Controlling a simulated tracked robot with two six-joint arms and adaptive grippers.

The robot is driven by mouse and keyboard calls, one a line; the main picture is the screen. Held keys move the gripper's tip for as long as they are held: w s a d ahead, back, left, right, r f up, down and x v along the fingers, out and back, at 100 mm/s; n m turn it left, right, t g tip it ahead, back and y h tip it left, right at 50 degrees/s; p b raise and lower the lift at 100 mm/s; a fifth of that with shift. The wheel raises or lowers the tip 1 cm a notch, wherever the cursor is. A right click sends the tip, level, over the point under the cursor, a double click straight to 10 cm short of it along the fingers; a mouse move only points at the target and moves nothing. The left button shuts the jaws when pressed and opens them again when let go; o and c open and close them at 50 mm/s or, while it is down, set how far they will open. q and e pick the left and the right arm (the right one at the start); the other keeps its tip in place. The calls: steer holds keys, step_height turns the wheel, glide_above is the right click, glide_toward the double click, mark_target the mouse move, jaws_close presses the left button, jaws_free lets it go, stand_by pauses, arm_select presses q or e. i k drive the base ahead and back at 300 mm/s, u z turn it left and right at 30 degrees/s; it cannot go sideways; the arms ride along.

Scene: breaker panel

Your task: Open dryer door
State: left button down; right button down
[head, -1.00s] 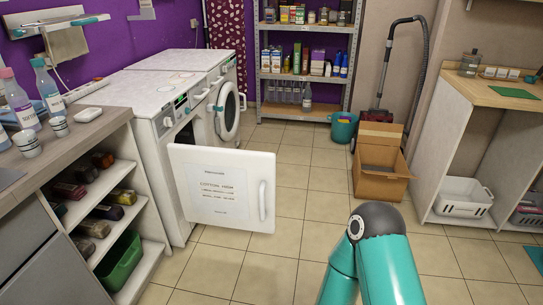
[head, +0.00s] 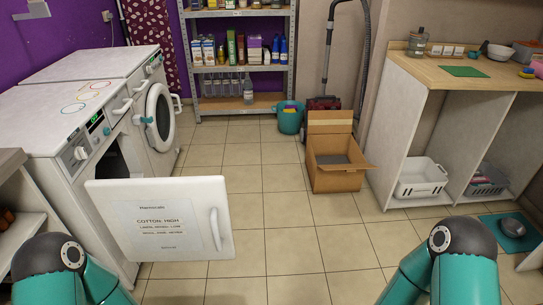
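The dryer (head: 88,190) is a white front-loader at the left, with a small lit display. Its square white door (head: 150,242) stands swung wide out from the front, with a "COTTON HIGH" label and a white vertical handle (head: 215,229) near its right edge. The dark drum opening (head: 112,165) shows above the door; the door hides its lower part. Only teal upper parts of my two arms show at the bottom edge, one on each side. Both grippers are out of view, and nothing visible touches the door.
A second white machine with a round door (head: 159,118) stands behind the dryer. A cardboard box (head: 335,178), a teal bucket (head: 289,120) and a vacuum cleaner (head: 322,104) stand on the tiles. A wooden-topped bench (head: 460,88) is at the right. The middle floor is clear.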

mark_target(188, 219)
steer(key=z, duration=0.1)
steer(key=i, duration=1.4)
steer(key=u, duration=0.7)
